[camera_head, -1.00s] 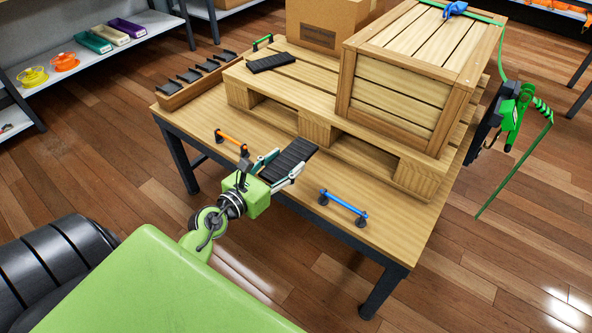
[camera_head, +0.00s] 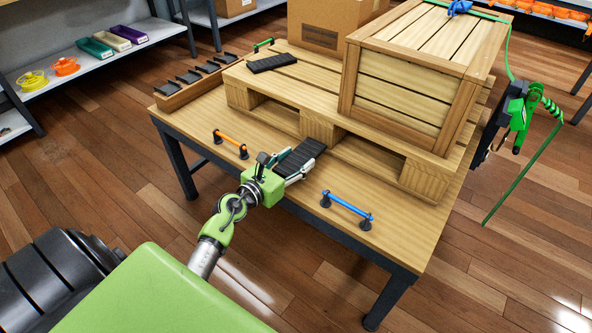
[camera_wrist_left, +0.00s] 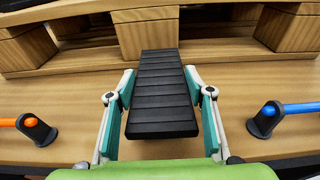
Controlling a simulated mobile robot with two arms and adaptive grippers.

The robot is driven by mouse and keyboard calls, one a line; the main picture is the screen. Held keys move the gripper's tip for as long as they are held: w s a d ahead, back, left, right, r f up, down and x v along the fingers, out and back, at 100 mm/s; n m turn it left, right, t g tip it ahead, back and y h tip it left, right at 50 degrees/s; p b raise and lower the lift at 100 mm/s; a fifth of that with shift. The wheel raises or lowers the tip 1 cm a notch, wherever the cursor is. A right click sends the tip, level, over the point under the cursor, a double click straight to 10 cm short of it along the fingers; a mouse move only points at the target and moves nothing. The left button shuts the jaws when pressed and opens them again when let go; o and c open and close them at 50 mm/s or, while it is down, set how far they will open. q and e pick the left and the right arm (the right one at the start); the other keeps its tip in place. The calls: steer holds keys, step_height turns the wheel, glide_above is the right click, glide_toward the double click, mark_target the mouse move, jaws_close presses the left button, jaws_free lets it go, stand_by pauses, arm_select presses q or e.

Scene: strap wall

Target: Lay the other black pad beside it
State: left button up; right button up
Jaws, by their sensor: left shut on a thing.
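One black ribbed pad (camera_head: 272,63) lies flat on the pallet's (camera_head: 300,72) top slats, left of the crate. My left gripper (camera_head: 287,166) is shut on a second black ribbed pad (camera_head: 303,155) in front of the pallet. In the left wrist view, the held pad (camera_wrist_left: 160,95) lies lengthwise between the two fingers of the left gripper (camera_wrist_left: 160,110), pointing at the pallet's side. Whether it touches the tabletop is hard to tell. My right gripper is not in view.
A slatted wooden crate (camera_head: 405,90) fills the pallet's right. A cardboard box (camera_head: 325,25) stands behind. An orange handle (camera_head: 231,144) and a blue handle (camera_head: 347,207) flank my gripper. A slotted wooden rack (camera_head: 190,85) stands at left. A green strap tool (camera_head: 518,115) hangs at right.

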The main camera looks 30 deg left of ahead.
arm_select(q)
steer(key=shift+w+f, duration=0.15)
steer(key=shift+w+f+b, duration=0.1)
steer(key=shift+f+b, duration=1.25)
steer(key=shift+f, duration=0.2)
steer(key=shift+f, duration=0.1)
steer(key=o, duration=1.2)
